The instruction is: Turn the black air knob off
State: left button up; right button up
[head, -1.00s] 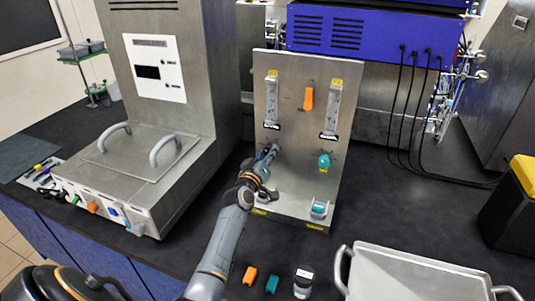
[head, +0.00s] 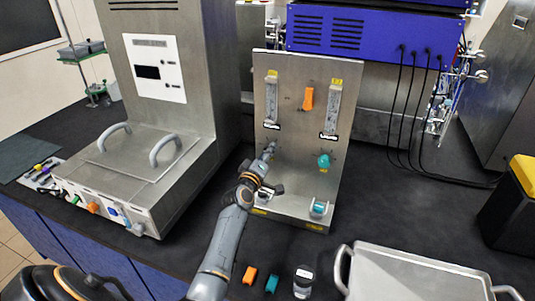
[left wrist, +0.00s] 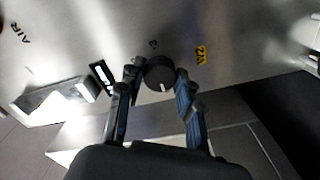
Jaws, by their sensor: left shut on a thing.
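The black air knob (left wrist: 158,72) is round with a white pointer line and sits on the steel panel (left wrist: 225,20). My left gripper (left wrist: 157,84) has one finger on each side of it and is shut on it. In the head view, the panel (head: 300,165) stands upright on the bench and my left gripper (head: 269,149) reaches its lower left part. There the gripper hides most of the knob. The printed word AIR shows at the left of the wrist view. My right gripper is not in view.
A teal knob (head: 323,160) and an orange handle (head: 308,98) are on the panel, with two flow meters. Orange (head: 249,275) and teal (head: 272,284) pieces and a small jar (head: 303,281) lie in front. A steel tray (head: 410,278) stands at the lower right.

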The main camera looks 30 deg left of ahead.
pick_arm(q)
jog(key=o, duration=1.2)
jog(key=shift+c, duration=0.2)
jog(key=shift+s, duration=0.1)
jog(key=v, duration=1.2)
jog(key=shift+d, duration=0.1)
